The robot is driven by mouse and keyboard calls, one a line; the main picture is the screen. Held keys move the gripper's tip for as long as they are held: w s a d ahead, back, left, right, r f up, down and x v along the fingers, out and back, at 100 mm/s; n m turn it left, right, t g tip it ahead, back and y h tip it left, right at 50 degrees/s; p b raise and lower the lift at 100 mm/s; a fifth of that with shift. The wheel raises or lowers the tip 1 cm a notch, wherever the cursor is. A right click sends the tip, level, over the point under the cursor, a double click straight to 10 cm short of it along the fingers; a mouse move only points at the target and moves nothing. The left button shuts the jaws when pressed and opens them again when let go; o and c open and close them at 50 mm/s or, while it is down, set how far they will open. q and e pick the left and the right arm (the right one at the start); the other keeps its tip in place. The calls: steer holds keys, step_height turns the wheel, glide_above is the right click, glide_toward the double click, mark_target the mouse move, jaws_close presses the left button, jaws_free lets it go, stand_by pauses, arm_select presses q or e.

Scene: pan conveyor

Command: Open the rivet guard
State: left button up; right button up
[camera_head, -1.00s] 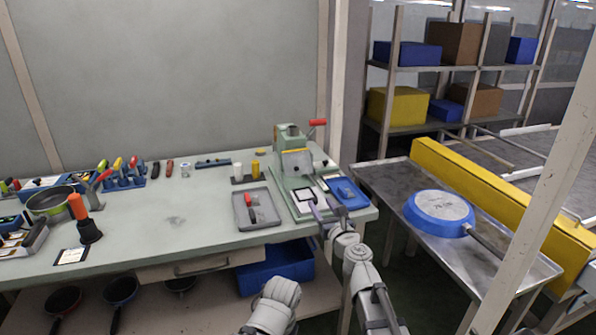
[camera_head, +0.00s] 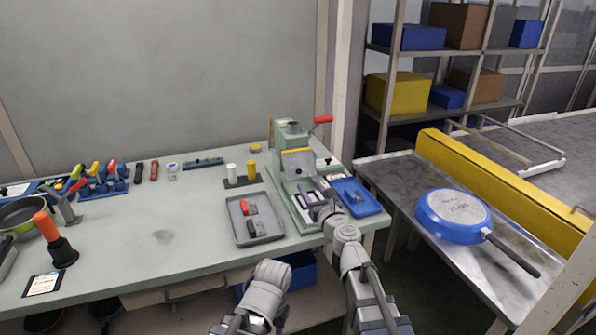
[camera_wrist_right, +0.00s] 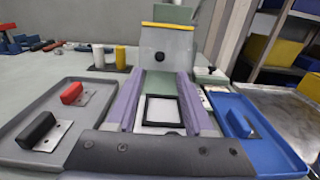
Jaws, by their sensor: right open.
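The rivet guard (camera_head: 298,162) is a grey plate with a yellow top edge on the front of the green rivet machine (camera_head: 287,133). It stands upright and looks closed. In the right wrist view the guard (camera_wrist_right: 167,50) is straight ahead, with a dark round knob at its middle. My right gripper (camera_head: 313,187) is over the machine's base, in front of the guard. Its two purple-grey fingers (camera_wrist_right: 160,75) are apart, with nothing held between them, and point towards the guard. My left gripper is not visible; only part of my left arm shows.
A red-handled lever (camera_head: 322,119) sticks out at the machine's upper right. A grey tray (camera_head: 236,222) with red and black handles lies left of the base, and a blue tray (camera_head: 371,207) lies right. A blue pan (camera_head: 453,216) rests on the metal side table.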

mark_target(300, 172)
steer(key=shift+x, duration=3.9)
jaws_close()
